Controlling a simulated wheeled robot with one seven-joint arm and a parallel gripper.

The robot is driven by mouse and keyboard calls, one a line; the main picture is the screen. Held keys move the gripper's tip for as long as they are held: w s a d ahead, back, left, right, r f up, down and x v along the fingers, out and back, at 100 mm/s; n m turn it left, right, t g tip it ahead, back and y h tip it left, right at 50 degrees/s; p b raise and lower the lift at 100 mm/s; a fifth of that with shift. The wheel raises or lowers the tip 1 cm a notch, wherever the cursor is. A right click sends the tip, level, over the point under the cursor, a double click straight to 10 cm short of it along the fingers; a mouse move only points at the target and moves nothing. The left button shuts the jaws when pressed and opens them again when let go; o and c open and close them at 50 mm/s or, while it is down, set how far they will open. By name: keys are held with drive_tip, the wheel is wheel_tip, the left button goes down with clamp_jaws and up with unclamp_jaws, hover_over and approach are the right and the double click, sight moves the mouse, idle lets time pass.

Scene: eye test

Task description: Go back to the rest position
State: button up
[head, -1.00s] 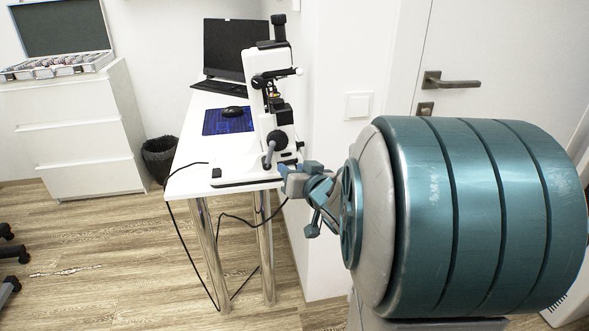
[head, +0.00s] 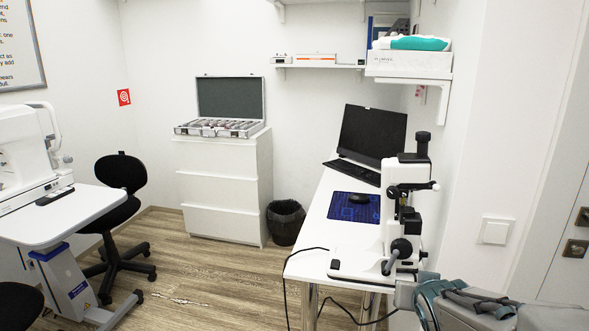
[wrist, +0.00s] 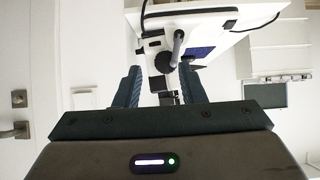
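My gripper (wrist: 160,74) shows in the wrist view with its two dark fingers spread apart. I see nothing held between them. Beyond the fingers is the white eye-test instrument with black knobs, which stands on the near end of the white table (head: 318,235) in the head view (head: 397,205). In the head view, grey and teal parts of my arm show at the lower right, in front of the table's near right corner. The fingertips are not clear there.
A black monitor (head: 372,134) and a mouse on a blue mat (head: 345,208) are on the table. A waste bin (head: 285,222) stands beside a white drawer chest (head: 222,192). A second instrument table (head: 75,220) and black chair (head: 120,175) are at left. Wood floor between is clear.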

drive_tip(key=s+a+r+n+g+y+p, duration=0.1)
drive_tip(key=s+a+r+g+p, duration=0.2)
drive_tip(key=s, duration=0.4)
drive_tip(key=s+a+r+n+g+y+p, duration=0.1)
drive_tip(key=s+a+r+g+p, duration=0.3)
drive_tip(key=s+a, duration=0.3)
drive_tip(key=shift+s+n+y+p, duration=0.4)
drive_tip(key=shift+s+p, duration=0.3)
drive_tip(key=shift+p, duration=0.2)
